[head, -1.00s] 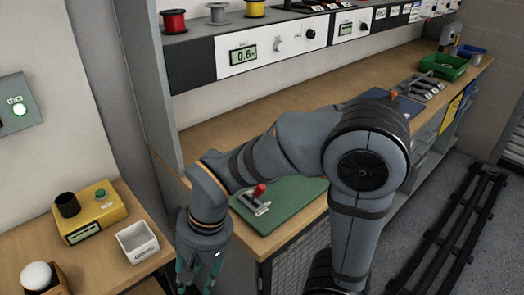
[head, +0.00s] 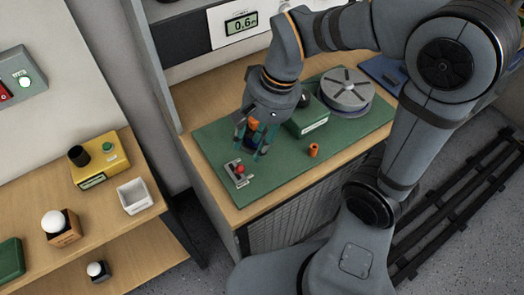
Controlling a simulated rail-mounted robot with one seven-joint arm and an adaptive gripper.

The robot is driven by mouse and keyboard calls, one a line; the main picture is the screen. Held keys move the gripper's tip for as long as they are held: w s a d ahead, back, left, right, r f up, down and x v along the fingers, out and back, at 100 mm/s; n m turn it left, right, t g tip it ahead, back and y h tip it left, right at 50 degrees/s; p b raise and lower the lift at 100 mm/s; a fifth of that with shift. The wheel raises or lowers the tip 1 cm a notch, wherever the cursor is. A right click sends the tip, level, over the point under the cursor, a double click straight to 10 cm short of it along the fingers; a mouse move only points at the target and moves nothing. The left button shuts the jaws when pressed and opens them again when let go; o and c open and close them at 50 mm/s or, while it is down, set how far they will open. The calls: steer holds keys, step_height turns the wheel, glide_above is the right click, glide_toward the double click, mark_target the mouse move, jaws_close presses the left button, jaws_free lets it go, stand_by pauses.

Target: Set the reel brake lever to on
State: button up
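A small lever with a red knob (head: 238,168) stands on a grey plate at the front left of the green mat (head: 215,140); I take it for the reel brake lever. Its marking is too small to read. The grey reel (head: 346,84) stands farther back to the right on the mat. My gripper (head: 258,148) points down over the mat, just up and right of the lever in the head view, apart from the knob. Its teal fingers show some space between them, with something orange there that I cannot make out. Whether they hold anything is unclear.
A green box (head: 308,120) with a white label sits between my gripper and the reel. A small orange cylinder (head: 313,150) stands near the mat's front edge. A side table with a yellow device (head: 99,160) and white tray (head: 135,196) is at the left.

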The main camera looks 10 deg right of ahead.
mark_target(241, 166)
steer(key=x, duration=0.5)
steer(key=b+x, duration=0.1)
steer(key=x, duration=0.4)
steer(key=shift+s+a+r+b, duration=0.1)
steer(key=shift+s+a+b, duration=0.1)
steer(key=shift+b, duration=0.1)
steer(key=shift+w, duration=0.1)
steer(key=c, duration=0.3)
jaws_close()
